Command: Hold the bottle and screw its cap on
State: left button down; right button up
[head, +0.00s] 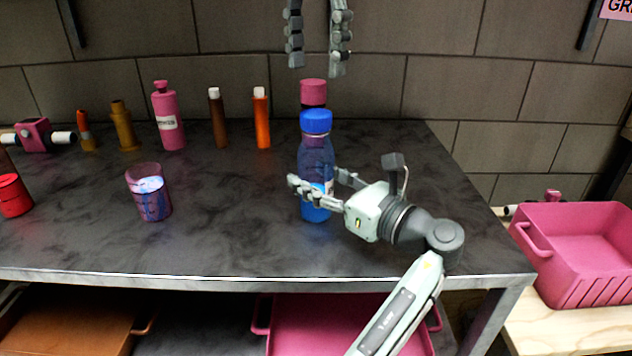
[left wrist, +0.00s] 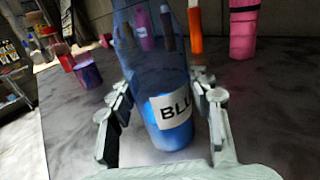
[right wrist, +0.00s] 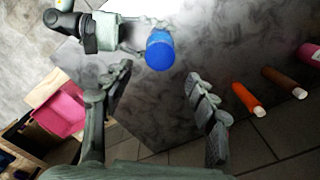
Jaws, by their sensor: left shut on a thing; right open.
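A clear blue bottle (head: 315,160) with a blue cap (head: 316,121) on top stands upright on the dark worktop. My left gripper (head: 316,179) is shut around the bottle's lower body. In the left wrist view the bottle (left wrist: 158,80) stands between the two fingers and shows a white label reading "BLU". My right gripper (head: 317,70) is open and empty, fingers pointing down, above the cap. In the right wrist view the cap (right wrist: 160,50) shows just beyond the fingertips, apart from them. How tightly the cap sits cannot be told.
An orange tube (head: 262,120), a brown tube (head: 217,118) and a pink bottle (head: 167,118) stand along the wall. A cup (head: 150,190) stands left. A pink crate (head: 575,285) is right of the worktop.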

aim_at(316, 113)
jog(key=n, duration=0.4)
jog(key=shift+n, duration=0.4)
jog(key=shift+f, duration=4)
